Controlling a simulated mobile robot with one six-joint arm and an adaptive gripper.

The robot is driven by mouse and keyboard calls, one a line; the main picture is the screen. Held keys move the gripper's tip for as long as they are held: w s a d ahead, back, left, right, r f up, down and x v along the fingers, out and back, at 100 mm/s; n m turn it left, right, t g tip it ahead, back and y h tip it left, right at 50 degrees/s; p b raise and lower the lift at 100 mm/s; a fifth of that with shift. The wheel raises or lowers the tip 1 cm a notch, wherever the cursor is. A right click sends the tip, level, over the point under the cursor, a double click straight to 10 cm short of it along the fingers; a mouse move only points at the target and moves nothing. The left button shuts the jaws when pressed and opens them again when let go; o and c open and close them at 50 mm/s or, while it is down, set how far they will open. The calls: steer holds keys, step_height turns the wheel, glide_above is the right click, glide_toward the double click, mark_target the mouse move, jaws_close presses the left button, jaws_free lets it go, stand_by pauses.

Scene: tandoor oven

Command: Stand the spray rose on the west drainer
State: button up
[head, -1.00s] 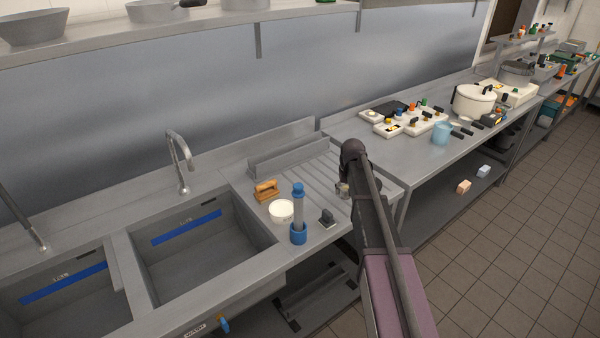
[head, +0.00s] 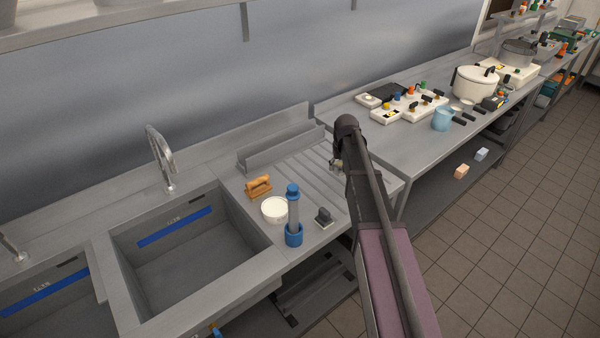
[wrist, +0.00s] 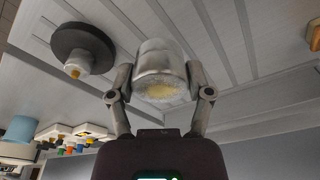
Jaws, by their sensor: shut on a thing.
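The spray rose (wrist: 160,70) is a short silver cylinder with a yellowish face in the wrist view. My gripper (wrist: 161,88) has a finger on each side of it and is shut on it. In the head view the gripper (head: 337,165) and a small bit of the rose show beside my dark arm, over the right part of the ribbed steel west drainer (head: 292,172). The arm hides most of the gripper there. The drainer's ribs (wrist: 215,35) fill the top of the wrist view. I cannot tell whether the rose touches the drainer.
A wooden-handled brush (head: 258,187), white tub (head: 275,210), blue-based cylinder (head: 293,225) and dark block (head: 324,217) stand left of the gripper. A dark disc with a pale knob (wrist: 82,48) lies near the rose. A sink (head: 190,260) is further left. The ribbed middle is clear.

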steer(key=shift+w+r+n, duration=0.1)
steer(key=shift+n, duration=0.2)
stand_by(0.4)
steer(key=b, duration=0.6)
glide_above(336, 191)
steer(key=f, duration=0.6)
steer(key=shift+s+f, duration=0.15)
steer(key=shift+s, duration=0.15)
steer(key=shift+f+b, duration=1.9)
steer(key=shift+b, duration=0.05)
steer(key=shift+f, duration=0.1)
steer(key=o, duration=1.3)
